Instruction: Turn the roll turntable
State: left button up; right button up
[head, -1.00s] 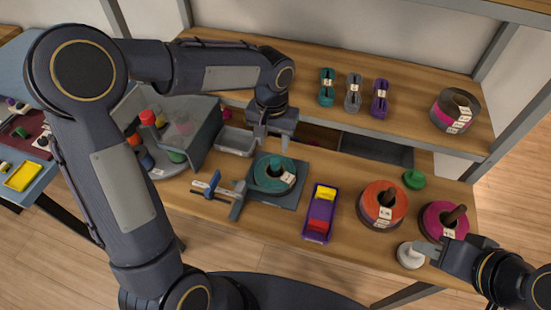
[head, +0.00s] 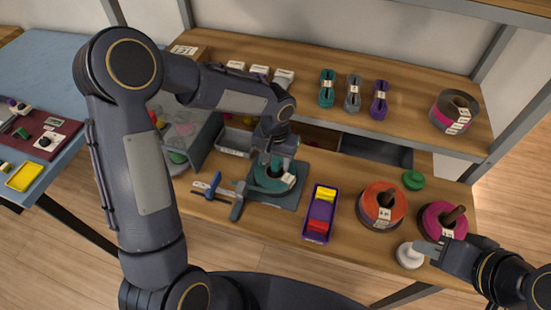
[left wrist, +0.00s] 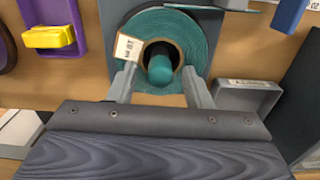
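A teal cord roll (head: 262,184) lies on a dark square turntable base (head: 284,200) on the bench. A teal centre post (left wrist: 161,66) stands in its hole. My left gripper (head: 277,168) points down over the roll. In the left wrist view its fingers (left wrist: 162,82) are apart, one on either side of the post, overlapping the roll; I cannot tell whether they touch it. A white tag (left wrist: 128,46) is on the roll, beside one finger. My right gripper (head: 427,249) is at the lower right, beside a white round-based piece (head: 409,258); its finger opening is unclear.
A grey bin (head: 234,141) lies behind left. Cord bundles lie on the upper shelf.

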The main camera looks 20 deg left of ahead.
pick_arm(q)
jog(key=c, duration=0.9)
jog(key=shift+m, duration=0.6)
jog(key=shift+m+b, duration=0.45)
jog(key=shift+m, duration=5.15)
jog(key=shift+w+m, duration=0.1)
jog(key=shift+m, duration=0.5)
jog(key=o, duration=1)
jog(key=shift+c, duration=0.2)
